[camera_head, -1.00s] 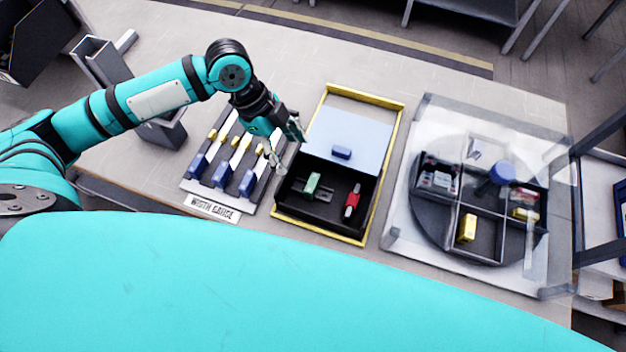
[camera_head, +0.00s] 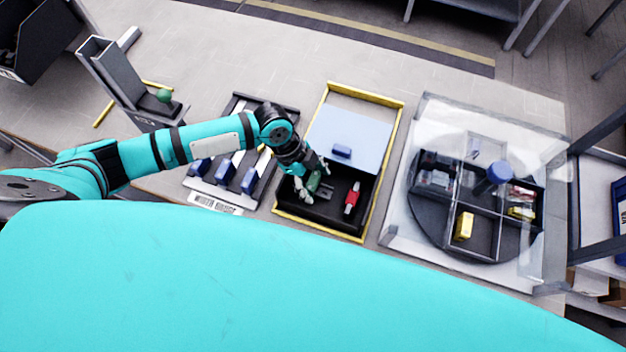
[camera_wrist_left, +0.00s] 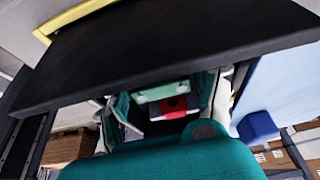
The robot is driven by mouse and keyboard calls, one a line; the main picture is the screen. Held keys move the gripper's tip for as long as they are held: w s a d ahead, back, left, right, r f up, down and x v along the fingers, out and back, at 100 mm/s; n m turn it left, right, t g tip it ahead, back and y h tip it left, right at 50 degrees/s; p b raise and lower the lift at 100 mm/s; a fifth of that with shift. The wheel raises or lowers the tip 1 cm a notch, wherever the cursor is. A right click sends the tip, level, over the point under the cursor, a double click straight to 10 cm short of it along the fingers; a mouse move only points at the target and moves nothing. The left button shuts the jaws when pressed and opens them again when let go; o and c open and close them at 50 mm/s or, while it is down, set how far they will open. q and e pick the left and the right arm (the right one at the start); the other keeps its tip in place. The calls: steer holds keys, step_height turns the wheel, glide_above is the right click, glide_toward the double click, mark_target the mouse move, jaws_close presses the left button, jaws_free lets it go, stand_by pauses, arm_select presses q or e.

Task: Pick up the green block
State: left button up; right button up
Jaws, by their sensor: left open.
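The green block (camera_head: 313,181) lies in the black part of the yellow-rimmed box (camera_head: 372,211), partly hidden by my left gripper. My left gripper (camera_head: 314,184) is open and reaches down into the box, with its fingers at the block's sides. In the left wrist view the green block (camera_wrist_left: 165,91) shows between the two open fingers (camera_wrist_left: 172,105). I cannot tell whether the fingers touch it. My right gripper is not in view.
A red piece (camera_head: 352,198) lies right of the green block. A blue block (camera_head: 341,151) sits on the box's pale blue panel (camera_head: 350,127). The width gauge (camera_head: 224,172) stands left, and a round divided tray (camera_head: 440,228) under a clear cover stands right.

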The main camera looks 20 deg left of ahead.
arm_select(q)
steer(key=shift+f, duration=0.1)
steer(key=shift+c, duration=0.5)
steer(key=c, duration=0.7)
